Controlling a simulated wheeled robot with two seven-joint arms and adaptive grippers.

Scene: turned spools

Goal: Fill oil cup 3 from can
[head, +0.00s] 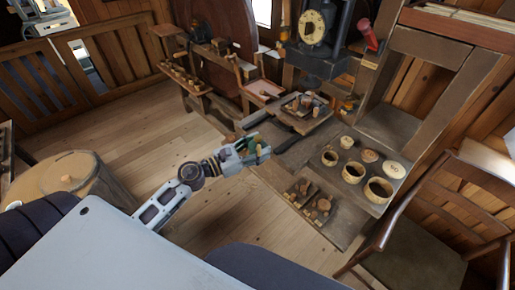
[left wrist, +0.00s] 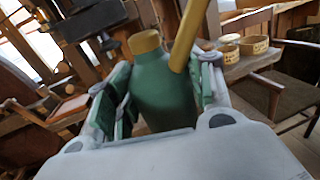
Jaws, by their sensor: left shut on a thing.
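My left gripper (head: 246,153) is shut on a green oil can (left wrist: 160,92), holding it above the floor in front of the workbench. The can has a yellow cap and a yellow spout that rises to the upper right in the left wrist view. In the head view the can (head: 252,146) is small and partly hidden by the fingers. I cannot tell which thing is oil cup 3. Small brass-coloured fittings (head: 348,105) show near the machine, too small to read. My right gripper is not in view.
Several round wooden pots (head: 353,172) stand on the bench right of the can. A divided tray (head: 297,186) of small turned pieces sits at its front, another tray (head: 305,112) farther back. A wooden chair (head: 420,225) stands at right.

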